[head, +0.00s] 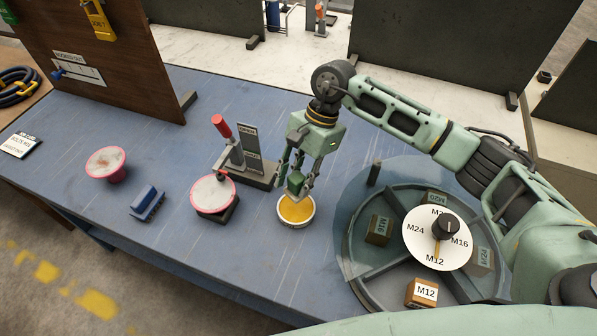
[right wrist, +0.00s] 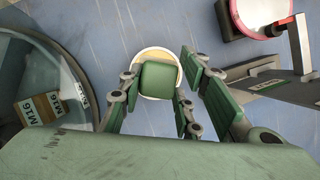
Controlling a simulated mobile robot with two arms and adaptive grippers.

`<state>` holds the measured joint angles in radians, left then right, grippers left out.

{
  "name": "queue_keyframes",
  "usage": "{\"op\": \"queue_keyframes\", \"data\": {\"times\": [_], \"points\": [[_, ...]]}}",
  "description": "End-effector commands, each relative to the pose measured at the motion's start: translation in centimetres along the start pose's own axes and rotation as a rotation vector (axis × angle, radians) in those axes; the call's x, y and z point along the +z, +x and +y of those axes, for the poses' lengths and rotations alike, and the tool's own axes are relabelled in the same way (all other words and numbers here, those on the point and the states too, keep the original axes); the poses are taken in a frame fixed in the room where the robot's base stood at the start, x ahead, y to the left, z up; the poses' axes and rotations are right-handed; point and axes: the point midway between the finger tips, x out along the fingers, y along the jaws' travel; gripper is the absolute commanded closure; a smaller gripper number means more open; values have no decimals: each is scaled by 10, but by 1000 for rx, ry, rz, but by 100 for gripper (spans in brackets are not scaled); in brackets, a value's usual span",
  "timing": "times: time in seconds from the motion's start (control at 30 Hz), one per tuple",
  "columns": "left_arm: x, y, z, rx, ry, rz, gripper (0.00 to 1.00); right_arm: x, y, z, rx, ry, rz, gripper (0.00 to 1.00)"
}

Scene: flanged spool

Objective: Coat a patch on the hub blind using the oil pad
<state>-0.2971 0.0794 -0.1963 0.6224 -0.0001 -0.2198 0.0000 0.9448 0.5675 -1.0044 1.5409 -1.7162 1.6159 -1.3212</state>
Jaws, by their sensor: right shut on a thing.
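My right gripper (head: 297,186) points down at the table's middle, shut on a green pad (head: 296,181). The pad also shows between the fingers in the right wrist view (right wrist: 159,77). It is directly over a round white tin (head: 296,224) with yellow content (head: 297,211); I cannot tell whether it touches the yellow. A pink-rimmed spool with a pale top flange (head: 213,194) sits on a dark block at the clamp, left of the tin. Its hub is hidden under the flange. A second pink spool (head: 106,163) stands farther left. My left gripper is not in view.
A clamp stand with a red handle (head: 222,127) rises behind the near spool. A blue brush-like block (head: 147,203) lies between the spools. A round compartment tray (head: 361,266) with a dial and a clear cover stands right of the tin. A brown board (head: 110,60) stands at back left.

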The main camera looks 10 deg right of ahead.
Motion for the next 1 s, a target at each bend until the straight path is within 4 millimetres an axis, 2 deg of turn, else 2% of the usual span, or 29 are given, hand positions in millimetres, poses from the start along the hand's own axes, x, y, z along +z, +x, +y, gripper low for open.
{"op": "queue_keyframes", "data": {"times": [0.27,0.7,1.0], "points": [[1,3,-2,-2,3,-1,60,-5,13,-2,-10,23,0,90],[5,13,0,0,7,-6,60,-22,52,-1,-9,20,1,90],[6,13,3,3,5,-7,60,-24,56,-1,-10,19,2,90]]}}
